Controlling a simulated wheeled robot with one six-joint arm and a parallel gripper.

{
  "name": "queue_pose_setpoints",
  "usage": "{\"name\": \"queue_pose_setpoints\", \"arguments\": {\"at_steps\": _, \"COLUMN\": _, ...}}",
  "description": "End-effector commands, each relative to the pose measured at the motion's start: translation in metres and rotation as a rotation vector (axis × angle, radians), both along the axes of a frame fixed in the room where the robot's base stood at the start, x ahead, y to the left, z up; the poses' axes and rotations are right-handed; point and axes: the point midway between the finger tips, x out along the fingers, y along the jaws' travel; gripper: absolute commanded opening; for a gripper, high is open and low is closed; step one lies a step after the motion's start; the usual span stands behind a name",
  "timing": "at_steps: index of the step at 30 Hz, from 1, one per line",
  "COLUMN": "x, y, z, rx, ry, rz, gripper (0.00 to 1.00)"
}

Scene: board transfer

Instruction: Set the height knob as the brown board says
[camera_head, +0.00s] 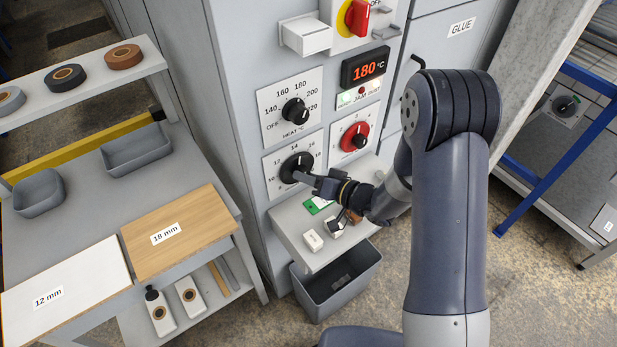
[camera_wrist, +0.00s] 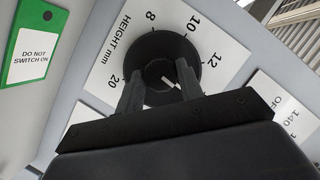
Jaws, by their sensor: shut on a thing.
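The height knob (camera_head: 296,167) is a black dial on a white plate on the grey machine's front. My gripper (camera_head: 308,178) is at this knob, its fingers shut on the grip. In the wrist view the knob (camera_wrist: 160,48) sits between the two fingertips (camera_wrist: 158,88). The marks 8, 10, 12 and 20 show around it; others are hidden by my gripper. A short white line shows on the knob, but I cannot tell which number it points to. The brown board (camera_head: 185,215) is labelled 18 mm and lies on the left bench beside a white board (camera_head: 60,290) labelled 12 mm.
A heat knob (camera_head: 294,110) is above, and a red knob (camera_head: 354,137) is to the right. A display (camera_head: 365,67) reads 180 °C. A green tag (camera_wrist: 38,45) reads "DO NOT SWITCH ON". Below are a small shelf (camera_head: 290,225) with items and a grey bin (camera_head: 325,300).

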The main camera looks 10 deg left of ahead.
Motion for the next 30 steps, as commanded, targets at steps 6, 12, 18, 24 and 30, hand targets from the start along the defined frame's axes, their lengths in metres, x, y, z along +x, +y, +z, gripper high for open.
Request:
{"name": "queue_pose_setpoints", "arguments": {"at_steps": 6, "x": 0.0008, "y": -0.0008, "z": -0.0034, "rx": 0.133, "ry": 0.155, "rz": 0.000, "gripper": 0.12}}
{"name": "queue_pose_setpoints", "arguments": {"at_steps": 12, "x": 0.0008, "y": -0.0008, "z": -0.0048, "rx": 0.247, "ry": 0.291, "rz": -0.001, "gripper": 0.12}}
{"name": "queue_pose_setpoints", "arguments": {"at_steps": 18, "x": 0.0010, "y": -0.0008, "z": -0.0056, "rx": 0.342, "ry": 0.401, "rz": -0.001, "gripper": 0.12}}
{"name": "queue_pose_setpoints", "arguments": {"at_steps": 24, "x": 0.0011, "y": -0.0008, "z": -0.0052, "rx": 0.405, "ry": 0.474, "rz": -0.001, "gripper": 0.12}}
{"name": "queue_pose_setpoints", "arguments": {"at_steps": 30, "x": 0.0013, "y": -0.0009, "z": -0.0049, "rx": 0.438, "ry": 0.513, "rz": -0.003, "gripper": 0.12}}
